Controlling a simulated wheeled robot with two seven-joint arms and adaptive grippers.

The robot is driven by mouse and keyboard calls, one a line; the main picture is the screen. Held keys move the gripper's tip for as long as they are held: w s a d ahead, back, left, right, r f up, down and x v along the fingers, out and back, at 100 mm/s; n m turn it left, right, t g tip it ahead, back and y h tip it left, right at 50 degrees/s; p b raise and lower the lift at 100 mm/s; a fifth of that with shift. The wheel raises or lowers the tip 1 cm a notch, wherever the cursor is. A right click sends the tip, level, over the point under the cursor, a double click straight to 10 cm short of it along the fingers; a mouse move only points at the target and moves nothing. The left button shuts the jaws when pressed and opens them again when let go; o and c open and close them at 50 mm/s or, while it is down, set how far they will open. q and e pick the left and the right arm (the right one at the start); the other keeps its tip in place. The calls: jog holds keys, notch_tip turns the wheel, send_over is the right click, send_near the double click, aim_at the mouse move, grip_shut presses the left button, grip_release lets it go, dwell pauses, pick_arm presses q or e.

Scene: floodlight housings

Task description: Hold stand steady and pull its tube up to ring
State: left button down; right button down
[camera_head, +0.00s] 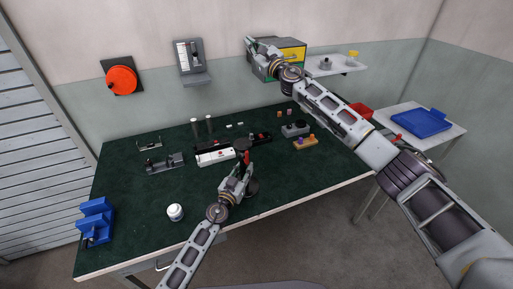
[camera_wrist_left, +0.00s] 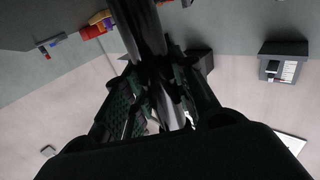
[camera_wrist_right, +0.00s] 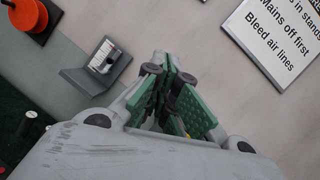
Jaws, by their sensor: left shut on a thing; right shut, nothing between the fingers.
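My left gripper (camera_head: 245,164) is shut on a dark upright part of what looks like the stand (camera_head: 251,187), near the front edge of the green bench. A dark round base shows beside the gripper, and a dark top shows above it. In the left wrist view, a dark grey tube (camera_wrist_left: 148,25) runs between the fingers. Most of the stand is hidden by the gripper, and I cannot make out the ring. My right gripper (camera_head: 250,42) is raised high near the back wall, away from the stand. In the right wrist view its fingers (camera_wrist_right: 168,65) are shut and empty.
The bench (camera_head: 130,220) carries a white jar (camera_head: 175,212), a blue holder (camera_head: 95,220), a white-fronted housing (camera_head: 215,157) and small fittings. A side table holds a blue tray (camera_head: 421,123). The bench's front left is mostly clear.

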aim_at(243, 148)
jog(key=d+f+n+g+y, duration=0.1)
jog(key=d+f+n+g, duration=0.3)
jog(key=f, duration=0.7)
jog(key=d+f+g+y, duration=0.1)
jog(key=d+f+g, duration=0.1)
jog(key=f+g, duration=0.6)
jog(key=s+d+f+n+g, duration=0.1)
jog(key=s+f+n+g, duration=0.2)
jog(key=s, duration=0.6)
jog(key=s+d+f+n+g, duration=0.2)
jog(key=s+f+n+g, duration=0.1)
jog(key=s+g, duration=0.4)
jog(key=shift+s+d+f, duration=0.15)
jog(key=shift+s+f, duration=0.55)
jog(key=shift+s, duration=0.25)
jog(key=shift+f, duration=0.1)
jog(key=x, duration=1)
jog(key=shift+r, duration=0.2)
